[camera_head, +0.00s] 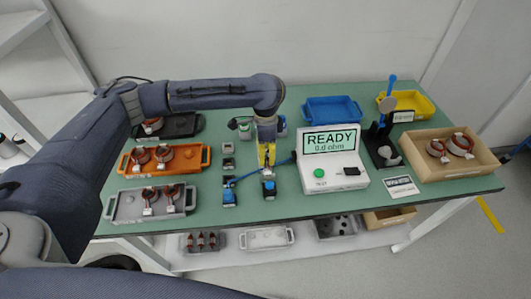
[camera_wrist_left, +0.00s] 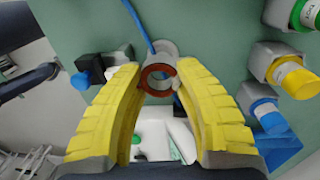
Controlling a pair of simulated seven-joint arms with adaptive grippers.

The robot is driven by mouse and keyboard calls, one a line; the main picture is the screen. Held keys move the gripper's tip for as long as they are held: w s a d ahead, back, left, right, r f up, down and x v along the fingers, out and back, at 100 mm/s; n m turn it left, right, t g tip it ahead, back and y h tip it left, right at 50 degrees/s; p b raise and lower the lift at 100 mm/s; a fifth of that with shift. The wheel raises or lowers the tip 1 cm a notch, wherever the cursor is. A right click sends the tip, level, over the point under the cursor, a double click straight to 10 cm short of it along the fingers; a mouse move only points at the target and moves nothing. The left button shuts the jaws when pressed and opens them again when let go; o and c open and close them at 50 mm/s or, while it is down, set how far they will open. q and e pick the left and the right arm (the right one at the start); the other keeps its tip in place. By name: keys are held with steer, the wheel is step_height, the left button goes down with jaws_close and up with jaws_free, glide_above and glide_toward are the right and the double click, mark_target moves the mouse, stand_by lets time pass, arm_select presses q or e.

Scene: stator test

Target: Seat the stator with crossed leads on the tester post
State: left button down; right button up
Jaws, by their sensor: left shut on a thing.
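My left gripper (camera_head: 267,160) reaches down over the middle of the table, left of the tester (camera_head: 333,160), whose screen reads READY 0.0 ohm. In the left wrist view its two yellow fingers (camera_wrist_left: 158,85) are shut on a stator (camera_wrist_left: 150,70), a copper-red ring. A grey cylindrical part (camera_wrist_left: 166,48) shows right beside the ring; I cannot tell whether the ring is around it or apart from it. The stator's leads are not clear, so I cannot tell whether they cross. In the head view the gripper hides the held stator. My right gripper is not in view.
An orange tray (camera_head: 124,168) and a grey tray (camera_head: 112,208) hold stators at the left; a dark tray (camera_head: 184,125) stands behind. A wooden box (camera_head: 486,162) with stators is at the right. Blue (camera_head: 333,107) and yellow (camera_head: 425,104) bins stand at the back.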

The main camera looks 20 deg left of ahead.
arm_select(q)
steer(key=shift+f, duration=1.2)
stand_by(0.5)
steer(key=c, duration=0.9)
jaws_free()
steer(key=r, duration=0.8)
steer(key=w+r, duration=0.1)
steer(key=r, duration=0.3)
steer(key=shift+a, duration=0.1)
